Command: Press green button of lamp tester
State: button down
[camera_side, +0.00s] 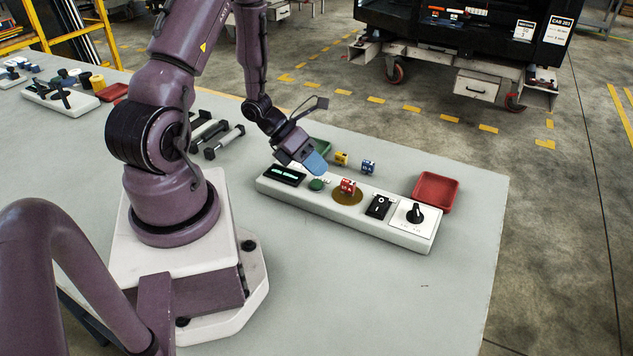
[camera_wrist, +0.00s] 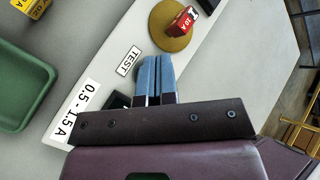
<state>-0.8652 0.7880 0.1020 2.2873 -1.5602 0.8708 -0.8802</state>
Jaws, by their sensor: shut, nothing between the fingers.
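The lamp tester (camera_side: 399,234) is a long white panel on the bench, right of my arm. Its green button (camera_side: 317,184) is round and low, between a dark display (camera_side: 285,176) and a brass disc (camera_side: 347,198). My gripper (camera_side: 317,167), with blue fingertips, is shut and empty, tilted downward just above the green button; contact is not visible. In the wrist view the shut fingers (camera_wrist: 158,66) point at the panel beside the TEST label (camera_wrist: 130,61), and they hide most or all of the button.
A red block (camera_side: 348,187) marked 10 A sits on the disc. A rocker switch (camera_side: 378,206) and black knob (camera_side: 415,213) lie further right. Yellow (camera_side: 341,159) and blue (camera_side: 368,167) blocks, a green tray (camera_side: 320,146) and a red tray (camera_side: 437,191) stand behind the panel.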

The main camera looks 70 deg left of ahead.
aim_at(316, 181)
jog(key=shift+f, duration=0.1)
dwell(0.6)
jog(key=shift+f, duration=0.35)
jog(key=shift+f, duration=0.5)
dwell(0.5)
jog(key=shift+r, duration=0.15)
dwell(0.3)
jog(key=shift+r, duration=0.8)
jog(key=shift+r, duration=0.1)
jog(key=shift+r, duration=2.4)
